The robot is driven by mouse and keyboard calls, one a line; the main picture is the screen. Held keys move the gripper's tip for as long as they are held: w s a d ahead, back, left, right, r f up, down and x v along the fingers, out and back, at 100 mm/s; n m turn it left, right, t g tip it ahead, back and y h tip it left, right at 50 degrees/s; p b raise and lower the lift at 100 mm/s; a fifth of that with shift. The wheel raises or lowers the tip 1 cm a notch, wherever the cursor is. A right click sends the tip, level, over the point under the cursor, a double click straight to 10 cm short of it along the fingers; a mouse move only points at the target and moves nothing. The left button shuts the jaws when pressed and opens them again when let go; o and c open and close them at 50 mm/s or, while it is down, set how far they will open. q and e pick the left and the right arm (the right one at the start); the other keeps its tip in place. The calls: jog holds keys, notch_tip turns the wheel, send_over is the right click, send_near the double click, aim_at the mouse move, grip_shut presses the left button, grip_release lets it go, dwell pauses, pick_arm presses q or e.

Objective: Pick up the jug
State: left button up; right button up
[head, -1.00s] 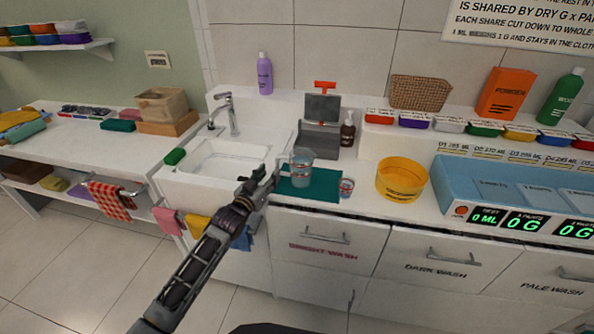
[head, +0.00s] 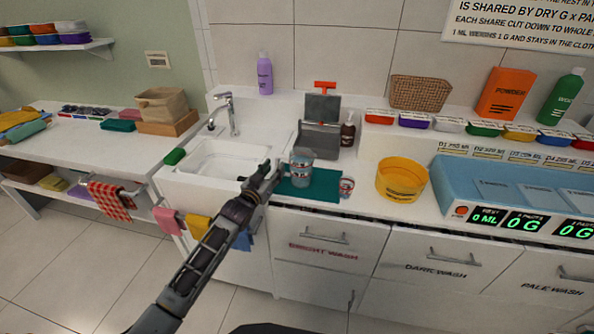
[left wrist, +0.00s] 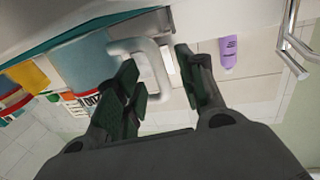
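The jug (head: 301,168) is a see-through, bluish vessel standing upright on a teal mat (head: 322,191) on the counter, just right of the sink. Its pale handle (left wrist: 158,72) shows in the left wrist view, beside the jug's blue-grey body (left wrist: 83,62). My left gripper (head: 272,176) is at the jug's left side. In the left wrist view its fingers (left wrist: 157,85) are apart, with the handle's outer part in the gap between the fingertips. I cannot tell whether a finger touches it. My right gripper is not in view.
A small patterned cup (head: 346,187) stands close right of the jug. A yellow tub (head: 401,180) is further right, beside the blue unit (head: 500,190) with displays. The sink (head: 215,162) and tap (head: 228,112) are left. A grey caddy (head: 319,138) stands behind.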

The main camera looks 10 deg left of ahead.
pick_arm(q)
jog(key=shift+x, duration=1)
grip_shut()
jog(key=shift+r, duration=0.15)
